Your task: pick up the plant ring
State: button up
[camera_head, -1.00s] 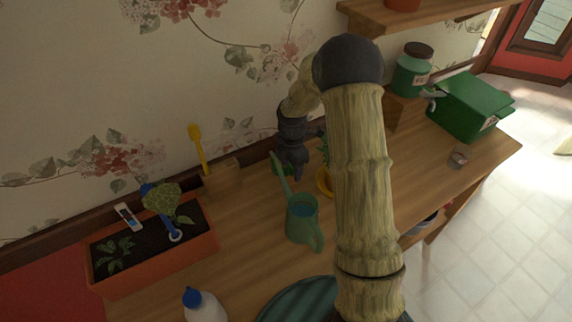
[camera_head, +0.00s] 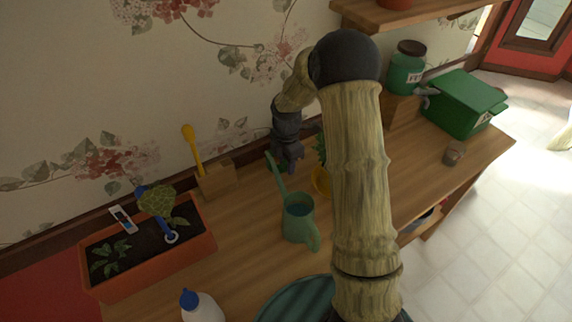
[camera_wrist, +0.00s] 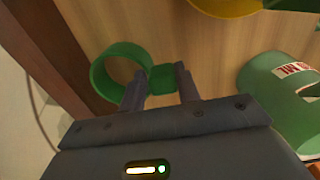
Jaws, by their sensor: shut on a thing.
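The plant ring shows in the wrist view as a green round band (camera_wrist: 96,76) with a short green tab. My gripper (camera_wrist: 160,82) has its two dark fingers on either side of the tab and is shut on it. The open loop sticks out to the left of the fingers, over the wooden surface. In the head view, my gripper (camera_head: 288,166) is behind the watering can, near the wall. The ring cannot be clearly made out there.
A green watering can (camera_head: 298,222) stands in front of my gripper. A yellow pot (camera_head: 321,182) is close on its right. A wooden block with a yellow tool (camera_head: 216,178) and a planter (camera_head: 152,262) are to the left. A labelled green container (camera_wrist: 275,100) shows in the wrist view.

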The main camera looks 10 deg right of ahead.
notch_tip(320, 180, up, 17)
jog(key=shift+f, duration=0.15)
dwell(0.6)
